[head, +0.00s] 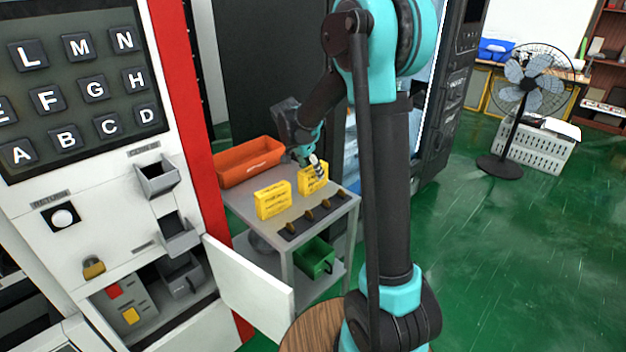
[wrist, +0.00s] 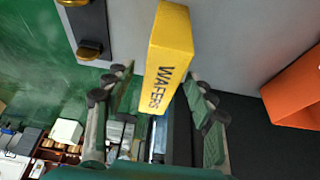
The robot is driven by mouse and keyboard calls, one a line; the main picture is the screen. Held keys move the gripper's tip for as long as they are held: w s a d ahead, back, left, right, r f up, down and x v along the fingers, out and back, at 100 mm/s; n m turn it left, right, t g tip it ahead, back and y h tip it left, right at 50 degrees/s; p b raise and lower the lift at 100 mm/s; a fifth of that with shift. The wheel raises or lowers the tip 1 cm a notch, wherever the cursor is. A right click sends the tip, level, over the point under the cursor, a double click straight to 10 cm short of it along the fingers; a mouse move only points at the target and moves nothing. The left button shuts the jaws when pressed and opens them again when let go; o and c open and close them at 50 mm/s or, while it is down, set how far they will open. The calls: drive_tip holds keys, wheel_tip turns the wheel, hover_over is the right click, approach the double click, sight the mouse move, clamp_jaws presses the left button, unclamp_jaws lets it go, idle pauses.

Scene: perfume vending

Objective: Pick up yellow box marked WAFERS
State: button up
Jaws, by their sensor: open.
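The yellow box marked WAFERS (wrist: 172,40) stands out in the wrist view, with its lettered narrow side facing the camera. Its lower end reaches between the two fingers of my gripper (wrist: 157,90), which are spread apart with a gap on each side. In the head view, the box by my gripper (head: 317,163) is the right one of two yellow boxes (head: 311,184), on a grey cart. A finger covers part of that box's top. My gripper is open and not closed on it.
A second yellow box (head: 273,201) stands to the left on the cart (head: 240,206). An orange bin (head: 247,163) lies behind it. A dark strip with brass-coloured pieces (head: 309,216) runs along the front edge. An open white door (head: 246,290) is near the cart's left side.

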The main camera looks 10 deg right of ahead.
drive_tip(key=shift+x, duration=1.1)
drive_tip(key=shift+f, duration=0.25)
clamp_jaws()
drive_tip(key=shift+r, duration=0.1)
